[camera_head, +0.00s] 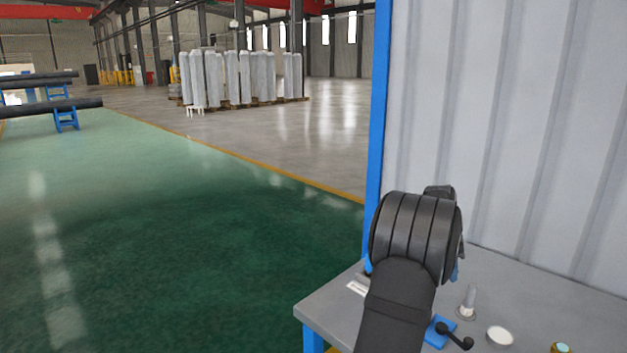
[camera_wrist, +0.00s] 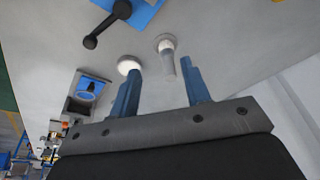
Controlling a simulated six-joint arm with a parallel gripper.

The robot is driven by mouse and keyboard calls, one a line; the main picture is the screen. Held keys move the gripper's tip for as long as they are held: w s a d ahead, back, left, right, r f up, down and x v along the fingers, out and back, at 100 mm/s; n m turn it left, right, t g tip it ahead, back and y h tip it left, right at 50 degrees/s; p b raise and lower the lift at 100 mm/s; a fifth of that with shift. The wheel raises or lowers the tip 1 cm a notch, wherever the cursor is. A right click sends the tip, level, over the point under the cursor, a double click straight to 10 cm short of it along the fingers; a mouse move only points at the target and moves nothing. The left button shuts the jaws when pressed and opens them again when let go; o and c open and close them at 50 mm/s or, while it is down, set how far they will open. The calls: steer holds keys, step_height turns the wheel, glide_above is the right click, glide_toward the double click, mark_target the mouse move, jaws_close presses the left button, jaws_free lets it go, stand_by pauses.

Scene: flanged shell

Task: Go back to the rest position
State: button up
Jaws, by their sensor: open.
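My gripper (camera_wrist: 161,67) is open, its two blue fingers apart with nothing between them. In the camera_head view my arm hides most of it; a small blue part shows at the arm's right side. The flanged shell (camera_head: 468,302), a pale tube on a round flange, stands upright on the grey table (camera_head: 325,308). In the camera_wrist view the shell (camera_wrist: 168,57) shows beyond the fingertips, between them in the picture and apart from them. A white round piece (camera_head: 500,335) lies beside it; it also shows behind the left fingertip (camera_wrist: 129,64).
A blue block with a black lever (camera_head: 449,333) is on the table near the shell. A blue-topped fixture (camera_wrist: 88,89) shows at left in the wrist view. A ribbed wall (camera_head: 500,130) stands behind the table.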

steer(key=w+a+f+m, duration=0.1)
steer(key=w+a+f, duration=0.1)
steer(key=a, duration=0.6)
steer(key=shift+w+a+m, duration=0.25)
steer(key=shift+w+m, duration=0.05)
steer(key=shift+w, duration=0.2)
